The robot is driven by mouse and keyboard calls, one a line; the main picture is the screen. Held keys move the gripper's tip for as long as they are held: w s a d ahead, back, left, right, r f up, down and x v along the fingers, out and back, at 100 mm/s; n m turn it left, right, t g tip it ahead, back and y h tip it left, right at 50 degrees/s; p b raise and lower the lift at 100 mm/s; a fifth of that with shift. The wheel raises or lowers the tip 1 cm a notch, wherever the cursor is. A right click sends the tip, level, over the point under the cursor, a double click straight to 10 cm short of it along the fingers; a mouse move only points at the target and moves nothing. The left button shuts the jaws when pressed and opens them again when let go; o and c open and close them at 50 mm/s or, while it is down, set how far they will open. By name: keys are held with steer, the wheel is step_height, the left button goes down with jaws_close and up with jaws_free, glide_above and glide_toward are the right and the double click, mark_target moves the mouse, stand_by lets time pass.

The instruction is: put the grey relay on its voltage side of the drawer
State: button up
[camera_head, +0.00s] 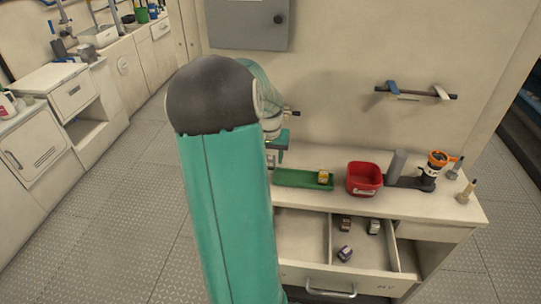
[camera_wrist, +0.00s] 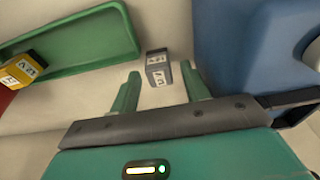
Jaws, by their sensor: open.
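The grey relay (camera_wrist: 158,72) stands on the pale worktop in the wrist view, with a white label I cannot read surely. My gripper (camera_wrist: 160,84) is open and empty, its green fingers to either side of and just short of the relay. The drawer (camera_head: 302,242) is pulled open below the worktop, split by a divider. Its visible left part is bare, partly hidden by my arm. Its right part holds several small relays. The drawer front has a faint mark at right, not clearly readable.
A green tray (camera_head: 293,178) holds a yellow relay (camera_head: 325,177), left of the grey relay in the wrist view. A red bin (camera_head: 364,179) and an orange-topped cup (camera_head: 436,160) stand further right. A blue object (camera_wrist: 235,45) is close right of my gripper.

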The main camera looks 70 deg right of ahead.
step_height(320, 180, up, 12)
steer(key=a, duration=0.1)
steer(key=shift+s+a+r, duration=0.15)
steer(key=shift+a, duration=0.2)
steer(key=w+a+r+n+t, duration=0.15)
steer(key=w+a, duration=0.25)
steer(key=a, duration=0.4)
steer(key=w+a+r+n, duration=0.1)
steer(key=w+a+n, duration=0.2)
steer(key=w+a, duration=0.35)
steer(key=w+a+r+n+t, duration=0.1)
steer(key=w+a+r+n, duration=0.15)
steer(key=a, duration=0.65)
steer(key=s+a+f+n+t+y, duration=0.1)
steer(key=a+n, duration=0.3)
steer(key=a, duration=0.8)
steer(key=s+a+n+t, duration=0.1)
steer(key=s+a+n, duration=0.2)
steer(key=a, duration=1)
steer(key=shift+a+f+n+t+y, duration=0.25)
steer(key=shift+f+n+t+y, duration=0.15)
steer(key=shift+n, duration=0.3)
steer(key=shift+s, duration=0.1)
steer(key=shift+c, duration=0.5)
